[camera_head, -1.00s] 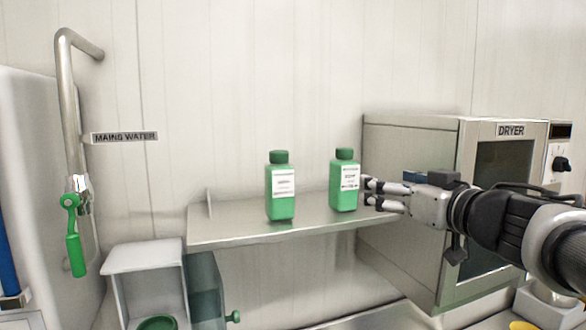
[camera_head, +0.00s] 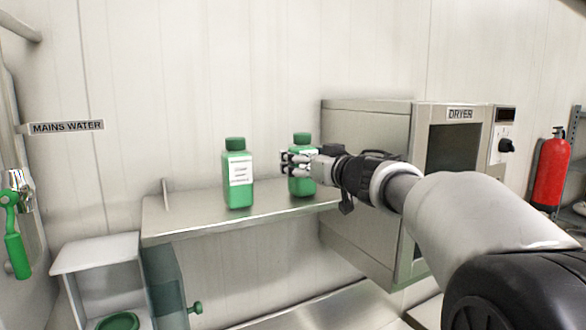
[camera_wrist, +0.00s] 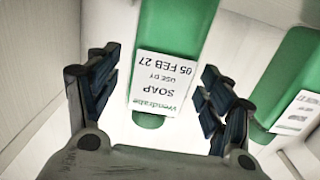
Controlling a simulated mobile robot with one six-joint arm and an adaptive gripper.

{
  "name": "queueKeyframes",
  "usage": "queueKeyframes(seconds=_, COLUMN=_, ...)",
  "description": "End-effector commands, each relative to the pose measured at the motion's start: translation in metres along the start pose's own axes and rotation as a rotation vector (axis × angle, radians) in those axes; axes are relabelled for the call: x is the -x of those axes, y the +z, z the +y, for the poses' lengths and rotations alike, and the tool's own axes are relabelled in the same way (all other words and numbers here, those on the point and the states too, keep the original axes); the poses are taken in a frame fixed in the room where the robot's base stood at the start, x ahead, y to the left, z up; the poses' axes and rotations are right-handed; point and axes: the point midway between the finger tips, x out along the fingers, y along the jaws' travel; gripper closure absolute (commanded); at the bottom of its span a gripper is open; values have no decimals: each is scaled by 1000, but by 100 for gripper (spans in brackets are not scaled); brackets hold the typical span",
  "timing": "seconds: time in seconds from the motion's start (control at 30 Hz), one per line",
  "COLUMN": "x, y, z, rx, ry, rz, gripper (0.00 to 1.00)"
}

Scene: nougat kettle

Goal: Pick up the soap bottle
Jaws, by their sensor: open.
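The soap bottle (camera_wrist: 175,30) is green with a white label reading SOAP, upside down in the wrist view. It lies between my open fingers there, with a gap visible on each side. In the head view, a green bottle (camera_head: 302,140) stands upright at the right of the metal shelf, partly hidden by my gripper (camera_head: 290,162); it appears to be this one. My gripper (camera_wrist: 160,65) is open and holds nothing. I cannot tell how deep the bottle sits between the fingers.
A similar green bottle (camera_head: 238,180) stands to the left on the shelf (camera_head: 200,222); its label is too small to read. It appears at the wrist view's right edge (camera_wrist: 290,70). The dryer (camera_head: 365,120) stands close on the right.

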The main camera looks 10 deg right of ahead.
Motion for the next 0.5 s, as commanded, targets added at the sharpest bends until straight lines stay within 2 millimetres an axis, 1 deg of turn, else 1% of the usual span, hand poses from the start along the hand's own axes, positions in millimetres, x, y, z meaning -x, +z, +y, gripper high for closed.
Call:
queueKeyframes(seconds=0.03, x=-7, y=0, z=0, rx=0, ry=-1, rz=-1, gripper=27)
queueKeyframes(seconds=0.13, x=-15, y=0, z=0, rx=0, ry=1, rz=0, gripper=27)
queueKeyframes(seconds=0.37, x=-16, y=0, z=1, rx=-1, ry=1, rz=0, gripper=27)
queueKeyframes(seconds=0.5, x=-16, y=0, z=1, rx=-1, ry=1, rz=0, gripper=35)
